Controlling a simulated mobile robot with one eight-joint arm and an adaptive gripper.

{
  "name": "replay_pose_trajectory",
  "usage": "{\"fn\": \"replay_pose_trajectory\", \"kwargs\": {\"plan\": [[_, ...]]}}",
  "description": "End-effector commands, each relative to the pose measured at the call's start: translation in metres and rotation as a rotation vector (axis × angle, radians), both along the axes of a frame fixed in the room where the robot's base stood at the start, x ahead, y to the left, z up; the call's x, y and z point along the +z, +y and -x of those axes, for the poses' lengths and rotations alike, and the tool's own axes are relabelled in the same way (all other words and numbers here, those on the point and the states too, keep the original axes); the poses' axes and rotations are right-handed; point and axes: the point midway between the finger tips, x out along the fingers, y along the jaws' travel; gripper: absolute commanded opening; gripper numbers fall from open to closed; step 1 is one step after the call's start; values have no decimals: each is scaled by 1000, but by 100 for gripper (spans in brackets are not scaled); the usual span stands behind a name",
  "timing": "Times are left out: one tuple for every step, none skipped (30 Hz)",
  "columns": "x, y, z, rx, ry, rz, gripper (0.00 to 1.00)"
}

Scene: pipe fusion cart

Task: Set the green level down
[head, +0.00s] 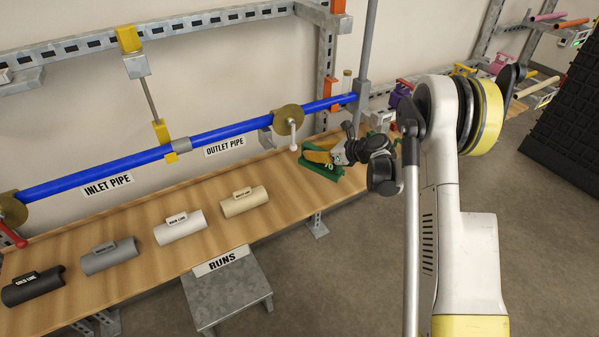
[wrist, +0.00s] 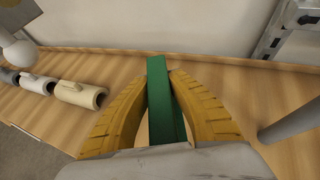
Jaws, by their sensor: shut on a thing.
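My gripper (head: 312,154) is at the right end of the wooden bench, with its yellow fingers angled down toward the bench top. The green level (head: 322,171) is at the fingers in the head view, low over or on the bench near its front edge. In the wrist view the level (wrist: 160,100) is a straight green bar running between the two yellow fingers of my gripper (wrist: 160,88), which are closed against its sides. Its near part is hidden by the gripper body. I cannot tell whether its underside touches the wood.
The bench (head: 110,238) holds several short pipe pieces, including a cream one (head: 244,201). A long blue pipe (head: 230,132) with valves runs above it along the wall. A grey post (wrist: 288,124) stands right of the level. A metal stand (head: 228,290) labelled RUNS is in front.

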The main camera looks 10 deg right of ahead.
Motion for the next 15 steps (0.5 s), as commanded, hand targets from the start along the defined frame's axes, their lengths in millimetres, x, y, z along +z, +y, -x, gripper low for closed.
{"fn": "replay_pose_trajectory", "kwargs": {"plan": [[-10, 11, 0, 2, -1, -1, 0], [-12, 17, 0, 2, -1, -1, 0], [-16, 22, -1, 1, 0, 0, 0], [-17, 25, -1, 0, -1, 1, 0], [-19, 28, -1, 0, -1, 1, 0], [-20, 31, -1, 0, 0, 0, 0], [-20, 32, -1, 0, 0, 0, 0], [-21, 33, -1, 0, 0, 0, 0], [-23, 34, -1, -1, 0, 0, 0], [-26, 34, -1, -1, 0, 0, 0], [-30, 33, -1, -1, 0, 0, 0], [-36, 33, -2, -1, 0, 0, 0], [-41, 33, -1, -1, 0, 0, 0], [-46, 33, -1, -1, 0, 0, 0], [-53, 33, -1, -1, 0, 0, 0]]}}
